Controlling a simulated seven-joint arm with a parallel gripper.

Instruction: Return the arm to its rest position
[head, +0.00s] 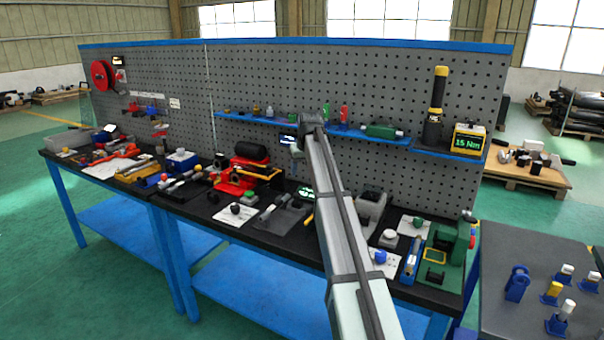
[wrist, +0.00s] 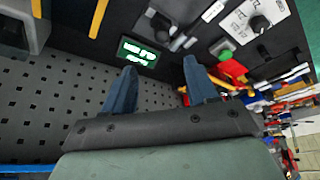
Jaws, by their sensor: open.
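My gripper (wrist: 158,80) shows in the wrist view with its two blue-grey fingers apart and nothing between them. In the head view my arm reaches forward over the workbench (head: 290,235), and its far end is in front of the pegboard (head: 270,85).
A red device with a black roller (head: 248,152) stands left of my arm. A green machine (head: 445,255) stands at the bench's right end. A blue shelf (head: 262,119) on the pegboard carries a torque display (head: 467,140). A dark side table (head: 530,265) holds several small fixtures.

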